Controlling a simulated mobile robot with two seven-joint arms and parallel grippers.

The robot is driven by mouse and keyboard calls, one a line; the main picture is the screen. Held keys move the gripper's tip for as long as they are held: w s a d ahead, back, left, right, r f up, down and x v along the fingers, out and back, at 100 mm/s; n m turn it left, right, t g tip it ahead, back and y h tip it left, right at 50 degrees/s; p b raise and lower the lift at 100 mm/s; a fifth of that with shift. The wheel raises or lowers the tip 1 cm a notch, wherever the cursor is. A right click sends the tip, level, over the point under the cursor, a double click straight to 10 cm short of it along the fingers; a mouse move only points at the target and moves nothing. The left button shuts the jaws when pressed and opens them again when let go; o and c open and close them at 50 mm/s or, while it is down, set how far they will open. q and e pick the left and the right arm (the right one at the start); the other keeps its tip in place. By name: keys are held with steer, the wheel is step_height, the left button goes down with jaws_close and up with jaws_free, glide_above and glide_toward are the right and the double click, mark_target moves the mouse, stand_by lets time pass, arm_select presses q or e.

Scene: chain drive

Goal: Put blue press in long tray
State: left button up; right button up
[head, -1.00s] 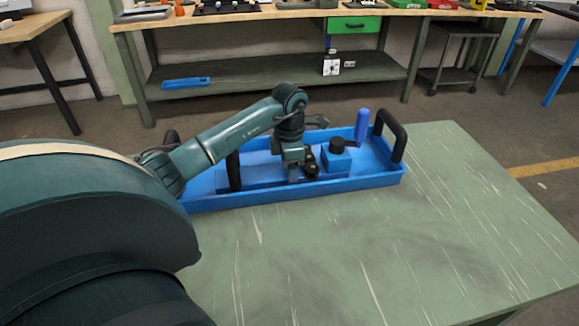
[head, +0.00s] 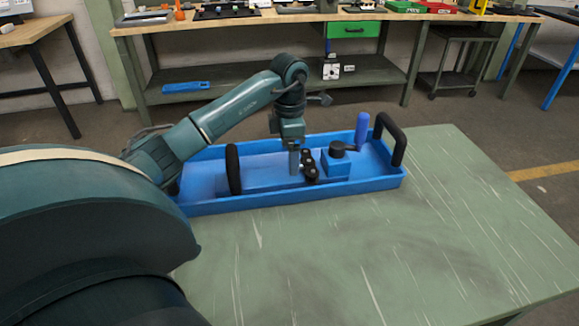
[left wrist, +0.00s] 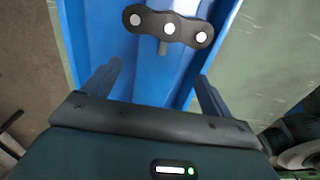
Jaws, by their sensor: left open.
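The long tray (head: 285,201) is blue with black handles at its ends and stands on the green table. The blue press (head: 336,164) is inside it: a blue block with a dark knob and arm, an upright blue handle and what looks like a long blue base. A black link piece with pale pins sits by the block and also shows in the left wrist view (left wrist: 168,26). My left gripper (head: 294,167) points down over the press, left of the block. In the left wrist view its fingers (left wrist: 158,84) are apart with nothing held between them. My right gripper is out of view.
The green table (head: 400,245) is bare in front of and right of the tray. A workbench (head: 235,22) with various items stands behind. A small blue item (head: 186,86) lies on its lower shelf.

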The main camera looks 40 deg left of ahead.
arm_select(q)
step_height(320, 180, up, 5)
steer(key=shift+r, duration=0.1)
stand_by(0.7)
